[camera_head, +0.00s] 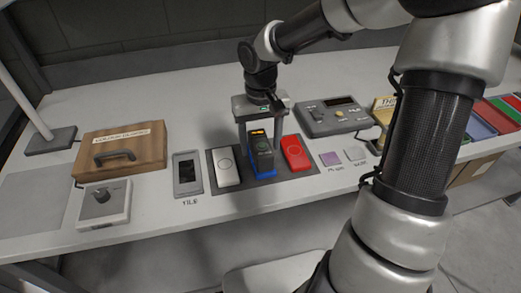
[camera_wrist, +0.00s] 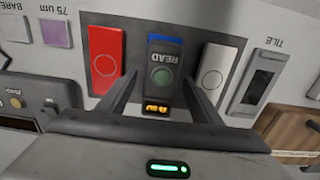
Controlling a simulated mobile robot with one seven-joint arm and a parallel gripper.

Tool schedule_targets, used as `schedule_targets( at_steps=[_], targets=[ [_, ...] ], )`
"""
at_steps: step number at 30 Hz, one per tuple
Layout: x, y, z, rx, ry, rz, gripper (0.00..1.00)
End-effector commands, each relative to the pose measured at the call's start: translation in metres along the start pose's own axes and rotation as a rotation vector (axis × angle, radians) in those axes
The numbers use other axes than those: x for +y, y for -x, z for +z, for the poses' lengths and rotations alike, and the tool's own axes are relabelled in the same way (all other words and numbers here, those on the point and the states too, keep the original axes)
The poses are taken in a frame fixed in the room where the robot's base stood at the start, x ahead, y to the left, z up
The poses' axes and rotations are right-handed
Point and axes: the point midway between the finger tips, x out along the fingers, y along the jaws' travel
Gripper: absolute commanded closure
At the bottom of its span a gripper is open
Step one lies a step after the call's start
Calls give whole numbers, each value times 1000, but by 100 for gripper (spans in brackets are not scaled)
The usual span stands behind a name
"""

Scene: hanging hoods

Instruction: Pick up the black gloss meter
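The black gloss meter (camera_head: 261,154) stands on a dark mat (camera_head: 225,185) between a white device (camera_head: 224,169) and a red device (camera_head: 294,153). In the wrist view the gloss meter (camera_wrist: 163,65) lies between the fingers of my gripper (camera_wrist: 160,77). The fingers are apart, with gaps showing beside the meter; I see no firm contact.
A tile holder (camera_head: 187,173) lies left of the mat, with a wooden box (camera_head: 120,147) and a knob unit (camera_head: 104,204) farther left. A grey console (camera_head: 333,116) stands behind right. Purple (camera_head: 330,159) and pale (camera_head: 355,154) squares lie right.

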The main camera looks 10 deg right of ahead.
Motion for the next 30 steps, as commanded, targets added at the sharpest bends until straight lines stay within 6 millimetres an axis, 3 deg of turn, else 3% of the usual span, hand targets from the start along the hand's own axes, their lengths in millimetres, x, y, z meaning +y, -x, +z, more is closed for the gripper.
schedule_targets(
  at_steps=[1,9,11,20,30],
  targets=[
    [0,0,0,0,0,0,47],
    [0,0,0,0,0,0,93],
    [0,1,0,1,0,0,100],
    [0,10,-1,2,-1,1,100],
    [0,75,-1,4,-2,2,100]
  ],
)
